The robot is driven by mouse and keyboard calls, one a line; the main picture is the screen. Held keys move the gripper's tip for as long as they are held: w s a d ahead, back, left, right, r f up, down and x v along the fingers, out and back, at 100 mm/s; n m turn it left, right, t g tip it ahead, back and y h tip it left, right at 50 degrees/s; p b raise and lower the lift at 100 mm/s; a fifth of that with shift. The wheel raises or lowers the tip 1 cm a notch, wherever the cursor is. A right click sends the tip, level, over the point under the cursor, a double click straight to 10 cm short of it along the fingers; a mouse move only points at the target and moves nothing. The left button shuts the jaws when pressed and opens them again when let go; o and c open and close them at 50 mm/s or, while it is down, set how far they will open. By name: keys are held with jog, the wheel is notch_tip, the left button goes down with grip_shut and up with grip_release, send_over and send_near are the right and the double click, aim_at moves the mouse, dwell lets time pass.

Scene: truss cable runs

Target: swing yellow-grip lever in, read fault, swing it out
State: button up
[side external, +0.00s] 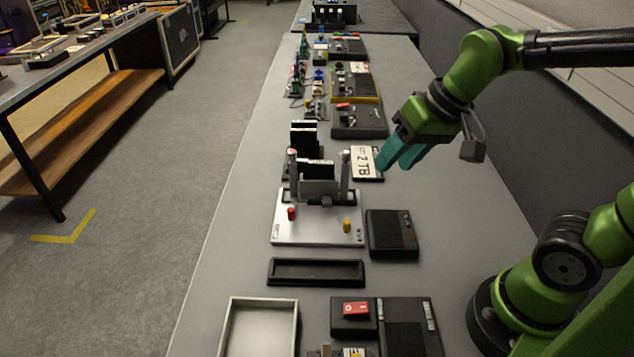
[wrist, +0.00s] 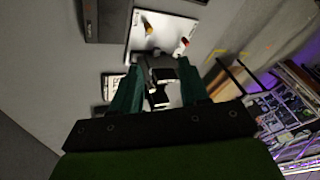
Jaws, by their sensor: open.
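The yellow grip (side external: 346,226) sits low at the front right of a silver plate (side external: 318,236); it also shows in the wrist view (wrist: 149,29). A red grip (side external: 291,213) is at the plate's left and appears in the wrist view (wrist: 183,43). Two upright posts and a grey block holding a dark upright piece (side external: 318,170) stand at the plate's back. The lever arms are too small to make out clearly. My gripper (side external: 394,162) is open and empty, above and behind the plate to the right, apart from both grips. Its teal fingers frame the dark pieces in the wrist view (wrist: 160,80).
A black box (side external: 392,233) with small coloured lights lies right of the plate. A "2 TB" card (side external: 367,163) lies below my gripper. A black tray (side external: 316,272) and a red-switch box (side external: 354,311) are in front. Several devices line the bench behind.

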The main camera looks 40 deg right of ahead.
aim_at(347, 221)
jog(key=shift+w+a+f+m+g+h, duration=0.55)
jog(key=shift+w+f+m+g+h, duration=1.05)
jog(key=shift+w, duration=2.95)
jog(key=shift+n+g+y, duration=0.4)
jog(key=shift+g+y, duration=0.2)
jog(key=shift+g, duration=0.2)
notch_tip(347, 221, down, 16)
jog(key=shift+f, duration=0.2)
grip_shut()
